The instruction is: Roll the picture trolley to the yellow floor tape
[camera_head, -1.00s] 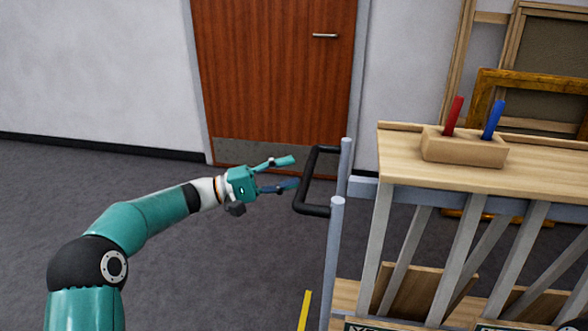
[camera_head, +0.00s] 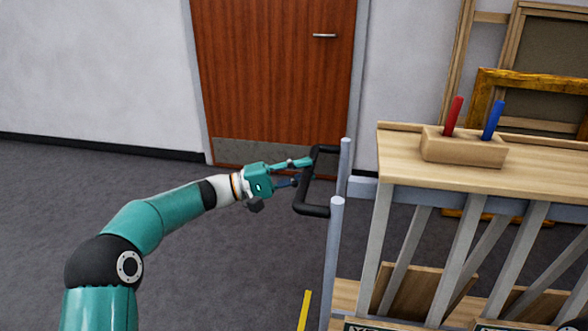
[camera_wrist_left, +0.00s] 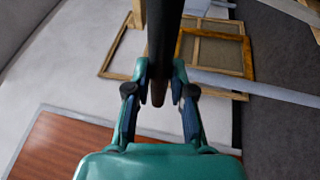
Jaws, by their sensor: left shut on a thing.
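The picture trolley (camera_head: 470,180) stands at the right in the head view, with a wooden top, grey slanted bars and grey posts. Its black push handle (camera_head: 301,195) sticks out to the left of the posts. My left gripper (camera_head: 306,170) is at the handle's outer bar and is shut on it. In the left wrist view the black handle bar (camera_wrist_left: 165,35) runs between the fingers of the left gripper (camera_wrist_left: 160,92). A short piece of yellow floor tape (camera_head: 304,312) shows at the bottom, left of the trolley. My right gripper is not in view.
A wooden block (camera_head: 464,148) with a red and a blue upright piece sits on the trolley top. A brown door (camera_head: 270,75) is behind the gripper. Frames (camera_head: 530,60) lean against the wall at the right. The grey floor (camera_head: 60,220) at the left is clear.

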